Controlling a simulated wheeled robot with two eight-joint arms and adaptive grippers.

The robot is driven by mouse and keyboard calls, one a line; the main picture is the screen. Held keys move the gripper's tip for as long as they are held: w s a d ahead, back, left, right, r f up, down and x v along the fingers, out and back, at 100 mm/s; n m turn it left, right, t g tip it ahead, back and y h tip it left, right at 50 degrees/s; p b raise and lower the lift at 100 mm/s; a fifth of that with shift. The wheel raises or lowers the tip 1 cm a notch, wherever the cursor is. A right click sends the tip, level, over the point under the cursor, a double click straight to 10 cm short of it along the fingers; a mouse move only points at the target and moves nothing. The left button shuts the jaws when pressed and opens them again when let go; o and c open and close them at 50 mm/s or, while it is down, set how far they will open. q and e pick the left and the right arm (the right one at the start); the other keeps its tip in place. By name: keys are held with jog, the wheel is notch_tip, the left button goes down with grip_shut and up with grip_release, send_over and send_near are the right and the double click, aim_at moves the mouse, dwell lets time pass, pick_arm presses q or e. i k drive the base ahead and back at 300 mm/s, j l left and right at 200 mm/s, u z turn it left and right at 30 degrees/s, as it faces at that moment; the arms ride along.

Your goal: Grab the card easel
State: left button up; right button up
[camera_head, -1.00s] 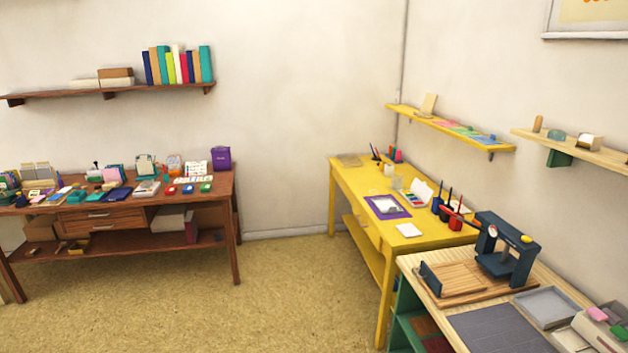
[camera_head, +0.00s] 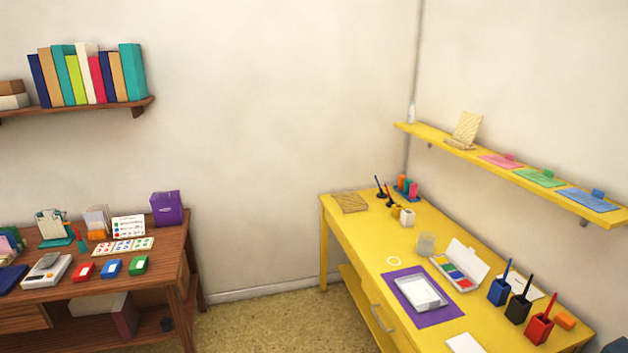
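A teal stand holding a pale card (camera_head: 52,227) is on the brown table (camera_head: 165,252) at the left. I cannot tell for certain which of them is the card easel. Neither of my grippers is in view, and nothing touches either stand.
Below the shelf, the yellow desk (camera_head: 350,240) holds a purple mat (camera_head: 412,313), a paint box (camera_head: 463,268) and several brush pots. Pink, green and blue pads lie along the shelf. Bare floor (camera_head: 260,325) lies between the brown table and the desk.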

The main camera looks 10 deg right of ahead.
aim_at(466, 128)
jog(key=i+j+z, duration=0.1)
jog(key=i+z, duration=0.35)
jog(key=i+j+z, duration=0.25)
jog(key=i+z, duration=0.2)
jog(key=i+j+z, duration=0.7)
jog(key=j+z, duration=0.2)
